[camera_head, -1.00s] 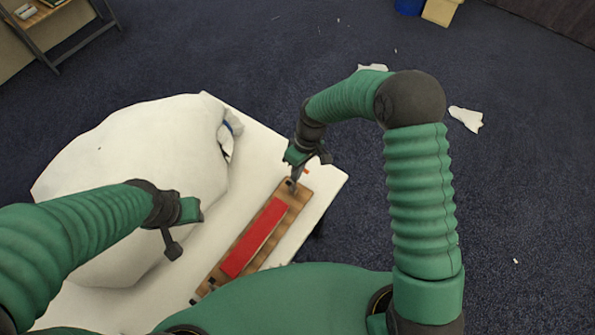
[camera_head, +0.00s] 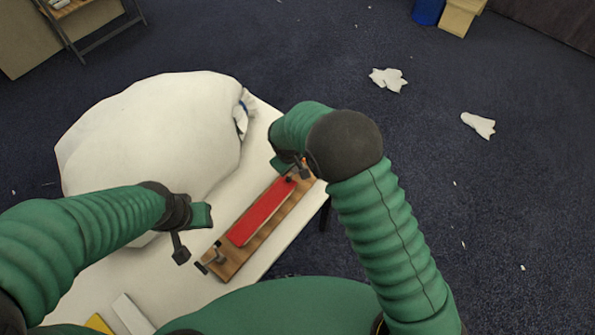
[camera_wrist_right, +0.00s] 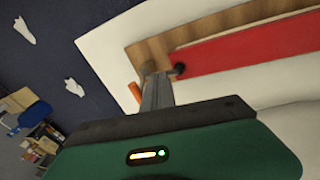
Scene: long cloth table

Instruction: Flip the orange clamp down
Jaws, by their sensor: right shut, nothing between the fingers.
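The orange clamp handle (camera_wrist_right: 135,92) shows in the right wrist view, at the end of a wooden board (camera_wrist_right: 150,53), just left of my right gripper (camera_wrist_right: 157,80). That gripper is shut and empty, its fingers reaching over the board's end beside the clamp; contact cannot be told. A red strip (camera_head: 262,211) lies along the board (camera_head: 235,262). My left gripper (camera_head: 181,247) hangs left of the board, its opening unclear.
A large white rounded bulk (camera_head: 150,135) covers the left of the white table (camera_head: 285,235). A dark metal fitting (camera_head: 212,258) is at the board's near end. A white and yellow item lie at the near left edge. White scraps (camera_head: 388,79) lie on the dark floor.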

